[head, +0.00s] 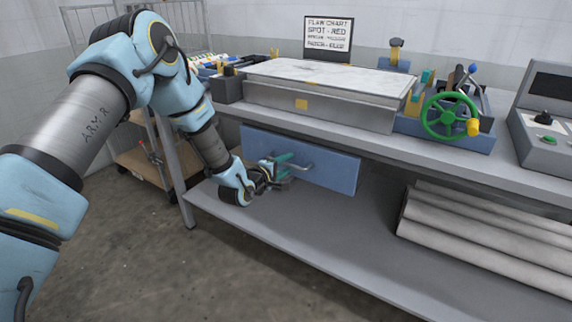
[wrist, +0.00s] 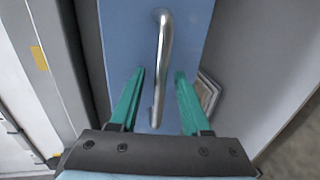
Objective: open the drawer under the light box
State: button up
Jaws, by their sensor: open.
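The light box (head: 325,92) lies on the bench top, with a white lit-looking panel and a grey body. Under the bench top hangs the blue drawer (head: 335,172), with a metal bar handle (head: 297,165) on its front. In the wrist view the drawer front (wrist: 190,30) fills the middle, and its handle (wrist: 162,60) runs up and down the picture.
The bench's lower shelf (head: 300,225) lies below my gripper. Grey rolls (head: 480,240) lie on it at the right. A green handwheel (head: 450,115) and a control box (head: 545,120) stand on the bench top. A wooden cart (head: 140,165) stands at the left. The floor in front is clear.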

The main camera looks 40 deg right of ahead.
grip_shut()
dwell(1.4)
